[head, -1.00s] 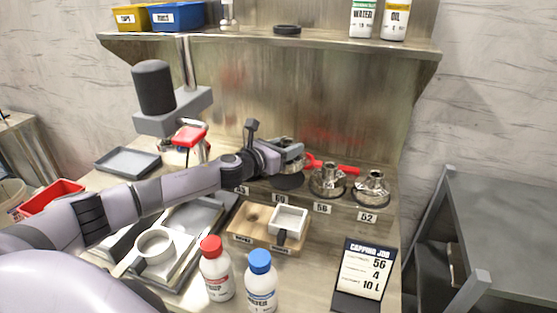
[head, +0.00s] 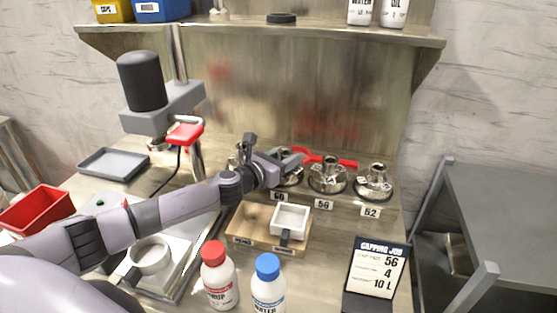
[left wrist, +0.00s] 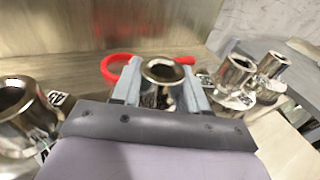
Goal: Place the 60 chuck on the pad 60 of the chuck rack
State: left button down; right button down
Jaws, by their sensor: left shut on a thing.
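My left gripper (head: 284,160) is shut on a metal chuck (head: 292,178) at the rack place behind the 60 label (head: 280,197). In the left wrist view the chuck (left wrist: 162,75) stands upright between the two grey fingers. The chuck is low over the pad of the chuck rack (head: 345,208). Its base is partly hidden, so I cannot tell whether it touches the pad. The 56 chuck (head: 328,178) and the 52 chuck (head: 374,183) stand to its right. Another chuck (left wrist: 18,108) stands to its left. My right gripper is not in view.
A red tool (head: 335,160) lies behind the chucks. A wooden block with a white square cup (head: 291,218), a red-capped bottle (head: 217,280), a blue-capped bottle (head: 267,285) and a job sign (head: 377,270) stand in front. A capping press (head: 160,105) stands at left.

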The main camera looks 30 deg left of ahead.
pick_arm(q)
jog(key=shift+d, duration=0.1)
jog(key=c, duration=0.6)
grip_release()
jog(key=shift+f, duration=0.1)
jog(key=shift+s, duration=0.25)
jog(key=shift+b+v, duration=0.55)
jog(key=shift+v, duration=5.25)
jog(key=shift+s, duration=0.1)
